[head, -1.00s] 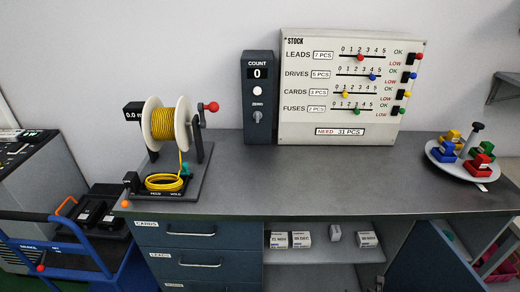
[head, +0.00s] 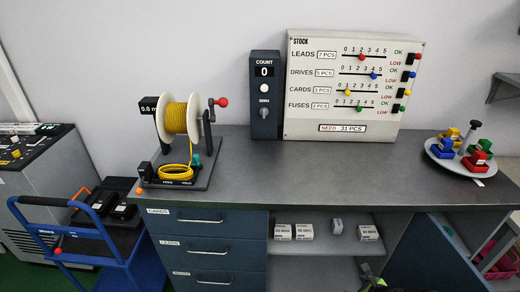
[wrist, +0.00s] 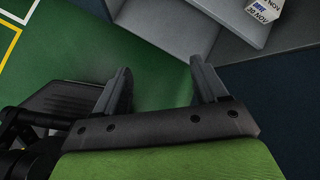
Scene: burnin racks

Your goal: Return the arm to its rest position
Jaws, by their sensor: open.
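My gripper (wrist: 158,88) is in the wrist view, with its two dark fingers spread apart and nothing between them. It points down past the edge of a grey shelf toward the green floor (wrist: 160,50). In the head view only a small dark and green piece of my arm shows at the bottom edge, in front of the open shelf under the bench. The gripper's fingers cannot be made out there.
The bench (head: 330,170) holds a yellow cable reel (head: 180,118), a count box (head: 265,95), a stock board (head: 352,85) and a round tray of coloured pieces (head: 459,166). Small boxes (head: 304,231) stand on the shelf below. A blue cart (head: 150,268) is at left.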

